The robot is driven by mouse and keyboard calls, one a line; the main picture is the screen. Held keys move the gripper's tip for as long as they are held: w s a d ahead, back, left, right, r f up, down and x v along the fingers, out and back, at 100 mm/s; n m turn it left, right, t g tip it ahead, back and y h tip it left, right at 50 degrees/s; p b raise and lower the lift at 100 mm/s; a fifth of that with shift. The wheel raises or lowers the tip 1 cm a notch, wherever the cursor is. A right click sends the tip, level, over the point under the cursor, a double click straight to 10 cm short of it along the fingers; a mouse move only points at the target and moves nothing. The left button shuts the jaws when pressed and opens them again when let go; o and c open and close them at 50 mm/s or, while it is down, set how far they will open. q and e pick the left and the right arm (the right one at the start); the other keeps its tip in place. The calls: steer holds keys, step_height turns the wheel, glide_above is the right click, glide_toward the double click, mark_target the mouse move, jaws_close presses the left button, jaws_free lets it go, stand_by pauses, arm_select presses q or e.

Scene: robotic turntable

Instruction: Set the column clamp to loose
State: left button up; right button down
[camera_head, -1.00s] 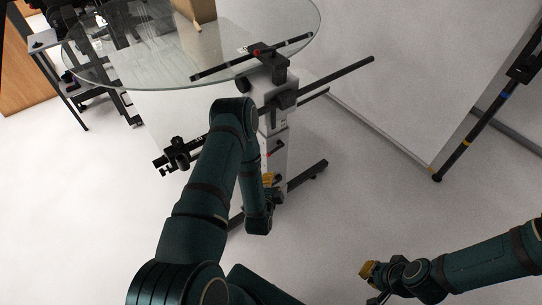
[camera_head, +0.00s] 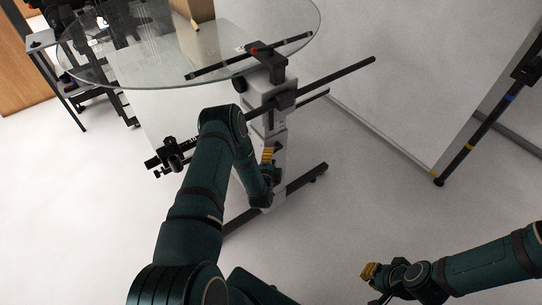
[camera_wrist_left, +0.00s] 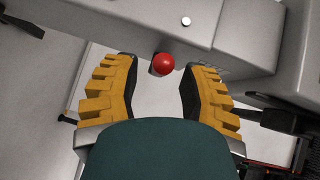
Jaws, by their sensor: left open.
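The grey-white column (camera_head: 279,128) stands under the glass turntable; it also fills the top of the left wrist view (camera_wrist_left: 125,18). A red ball knob (camera_wrist_left: 163,64) sits at the column's edge there, and I take it to be the clamp's handle. My left gripper (camera_head: 267,156) is at the column's front; in the left wrist view it is open (camera_wrist_left: 163,72), with its yellow fingers on either side of the knob and a gap to each. The gripper hides the knob in the head view. My right gripper (camera_head: 370,272) is low at the right, away from the column, and its opening is unclear.
The glass disc (camera_head: 150,70) overhangs the column's top. A dark horizontal bar (camera_head: 335,76) sticks out right from the column. Dark feet (camera_head: 305,180) spread on the floor. A pale panel (camera_head: 400,90) stands at the right. The floor between is clear.

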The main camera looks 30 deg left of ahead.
arm_select(q)
steer(key=shift+x, duration=1.05)
jaws_close()
